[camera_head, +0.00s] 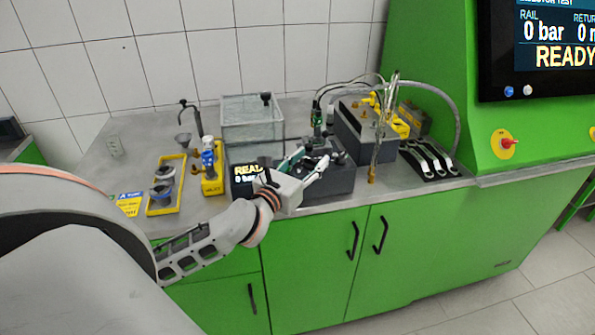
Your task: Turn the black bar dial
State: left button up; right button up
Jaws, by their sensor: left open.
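My left gripper (306,163) reaches over the dark pump tester box (335,184) on the bench, with its fingers open. A small black part (339,157) shows at the right of the fingertips on top of the box. It may be the black bar dial, but it is too small to tell, and I cannot tell whether the fingers touch it. My right gripper is not in view.
A clear tank (252,122) stands behind the box. A grey unit with yellow parts and hoses (358,135) stands to the right. A yellow tray (166,186) and a yellow stand (212,180) are at left. A red knob (508,143) is on the green cabinet.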

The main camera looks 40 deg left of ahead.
pick_arm(q)
jog(key=s, duration=1.1)
jog(key=shift+d, duration=0.45)
jog(key=shift+s, duration=0.1)
